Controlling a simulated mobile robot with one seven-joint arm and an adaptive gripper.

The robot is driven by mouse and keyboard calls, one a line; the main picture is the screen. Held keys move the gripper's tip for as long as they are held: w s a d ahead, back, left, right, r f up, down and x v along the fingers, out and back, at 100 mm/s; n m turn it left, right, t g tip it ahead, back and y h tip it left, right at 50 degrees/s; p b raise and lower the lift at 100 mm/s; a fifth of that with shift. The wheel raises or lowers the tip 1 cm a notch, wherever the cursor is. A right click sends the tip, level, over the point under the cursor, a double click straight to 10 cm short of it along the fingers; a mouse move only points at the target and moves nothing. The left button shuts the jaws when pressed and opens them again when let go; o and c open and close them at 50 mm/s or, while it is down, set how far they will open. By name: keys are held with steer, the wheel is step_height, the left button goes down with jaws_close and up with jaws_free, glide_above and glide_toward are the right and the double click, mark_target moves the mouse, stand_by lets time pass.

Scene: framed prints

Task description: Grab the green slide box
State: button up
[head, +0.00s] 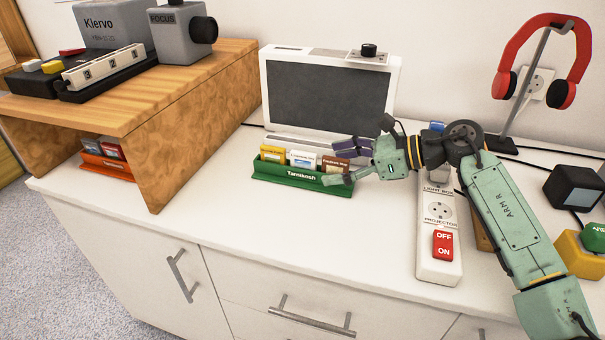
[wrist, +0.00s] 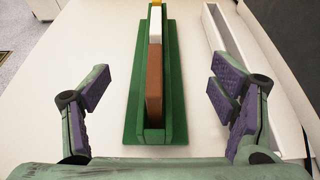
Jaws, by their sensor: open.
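The green slide box (head: 292,174), a long low tray marked "Tarnikosh", stands on the white counter in front of the screen. It holds a yellow (head: 271,153), a white (head: 302,159) and a brown slide pack (head: 334,164). In the wrist view the green box (wrist: 174,100) runs lengthwise away from me, its near end between my fingers. My gripper (head: 345,162) is at the box's right end in the head view.
A white-framed screen (head: 328,92) stands close behind the box. A wooden shelf (head: 187,140) is on the left, with an orange slide box (head: 106,164) under it. A white power strip (head: 438,235) lies to the right. The counter in front is clear.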

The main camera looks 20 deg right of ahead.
mark_target(322, 169)
steer(key=x, duration=0.2)
steer(key=p+x, duration=0.1)
steer(key=shift+a+f, duration=0.2)
steer(key=shift+a, duration=0.25)
steer(key=shift+w+a+f, duration=0.25)
steer(key=shift+w+a, duration=0.05)
steer(key=shift+a, duration=0.05)
steer(key=shift+c, duration=0.5)
steer(key=c, duration=1.8)
